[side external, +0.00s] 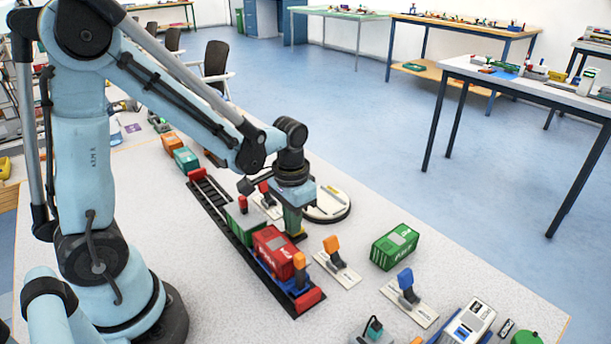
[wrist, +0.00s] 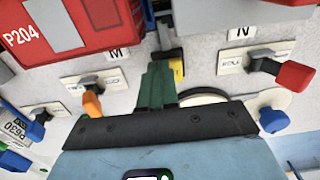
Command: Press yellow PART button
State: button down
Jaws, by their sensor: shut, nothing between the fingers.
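My gripper (side external: 293,228) points down over the table beside the rail track, with its dark green fingers together and empty. In the wrist view the closed fingers (wrist: 157,82) reach up the middle of the picture. A yellow-ended dark part (wrist: 177,68), probably the yellow PART button, lies right beside the fingertips and is partly hidden by them. In the side view only a bit of yellow (side external: 300,238) shows at the foot of the fingers. I cannot tell whether the fingers touch it. No label on it can be read.
A red container (side external: 274,251) stands on the track, close left of the fingers. Orange (side external: 331,245) and blue (side external: 405,279) levers on white plates stand to the right. A red lever (wrist: 295,75) is right in the wrist view. A green container (side external: 395,247) stands farther right.

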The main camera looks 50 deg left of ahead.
jog(key=shift+f, duration=1.1)
jog(key=shift+r, duration=0.15)
notch_tip(320, 180, up, 14)
dwell(0.4)
dwell(0.6)
jog(key=s+t, duration=0.1)
jog(key=t, duration=0.1)
jog(key=s+d+t, duration=0.1)
jog(key=t, duration=0.1)
jog(key=s+d+f+t, duration=0.1)
jog(key=t, duration=0.2)
jog(key=shift+s, duration=0.4)
